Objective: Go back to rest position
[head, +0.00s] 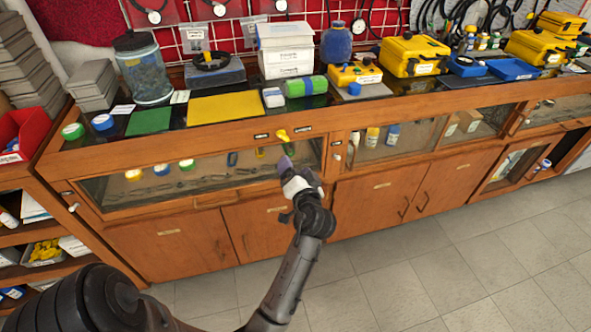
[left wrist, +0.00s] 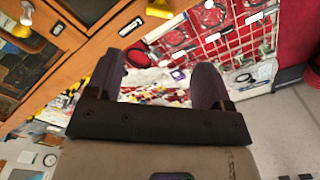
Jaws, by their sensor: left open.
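My left gripper (head: 285,163) is in front of the glass-fronted wooden cabinet (head: 172,235), its purple-grey fingers pointing up toward the cabinet's top edge. In the left wrist view my left gripper's two fingers (left wrist: 158,80) stand wide apart with nothing held between them. A yellow handle (head: 282,135) sits on the cabinet's front edge just above the fingertips in the head view. It also shows as a yellow piece (left wrist: 158,9) at the top of the left wrist view, outside the fingers. My right gripper is in neither view.
The bench top holds a glass jar (head: 144,68), a green mat (head: 148,120), a yellow mat (head: 225,107), a white box (head: 287,50) and yellow cases (head: 414,56). A shelf with a red bin (head: 22,132) stands at left. The tiled floor (head: 470,255) is clear at right.

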